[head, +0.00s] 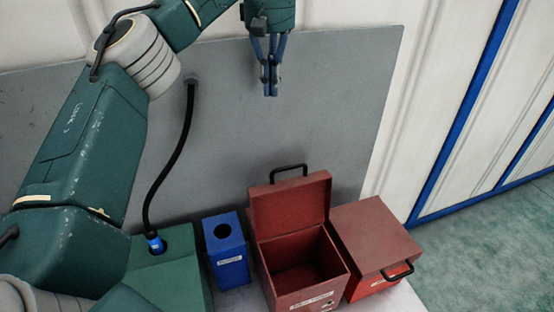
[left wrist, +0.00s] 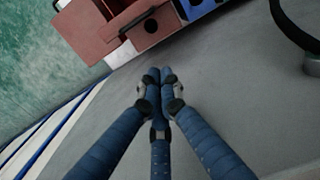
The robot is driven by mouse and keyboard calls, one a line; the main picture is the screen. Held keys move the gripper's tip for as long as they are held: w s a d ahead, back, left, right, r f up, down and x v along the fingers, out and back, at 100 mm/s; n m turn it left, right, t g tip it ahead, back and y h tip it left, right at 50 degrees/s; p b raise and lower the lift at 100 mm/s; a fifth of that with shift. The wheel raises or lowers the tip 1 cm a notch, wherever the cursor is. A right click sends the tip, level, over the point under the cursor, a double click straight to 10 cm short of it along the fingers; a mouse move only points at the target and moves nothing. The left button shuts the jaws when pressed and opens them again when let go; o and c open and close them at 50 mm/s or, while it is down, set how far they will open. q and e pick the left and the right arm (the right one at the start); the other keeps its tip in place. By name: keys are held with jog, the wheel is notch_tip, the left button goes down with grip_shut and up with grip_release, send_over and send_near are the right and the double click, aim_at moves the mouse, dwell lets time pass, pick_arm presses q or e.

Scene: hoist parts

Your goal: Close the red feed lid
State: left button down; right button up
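The red lid (head: 289,205) stands open, roughly upright, at the back of a red box (head: 322,285). A black handle (head: 288,170) is on the lid's top edge, and the box's inside shows dark and looks empty. My left gripper (head: 270,90) is high above and behind the lid, in front of the grey panel, apart from it. Its blue fingers (left wrist: 158,78) are together with nothing between them. In the left wrist view, red box parts (left wrist: 97,35) and a black handle (left wrist: 137,22) show beyond the fingertips. My right gripper is not in view.
A second red box (head: 373,239) with a shut lid and front handle stands close on the right. A blue box (head: 226,250) with a round hole stands on the left. A black hose (head: 180,140) runs from the grey panel (head: 340,100) to a green box (head: 176,270).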

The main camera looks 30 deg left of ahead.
pick_arm(q)
jog(key=s+d+f+p, duration=0.1)
jog(key=f, duration=0.7)
jog(key=s+d+f, duration=0.2)
jog(key=f, duration=0.7)
jog(key=shift+d+f+p, duration=0.15)
jog(key=shift+f+p, duration=0.1)
jog(key=shift+p, duration=0.1)
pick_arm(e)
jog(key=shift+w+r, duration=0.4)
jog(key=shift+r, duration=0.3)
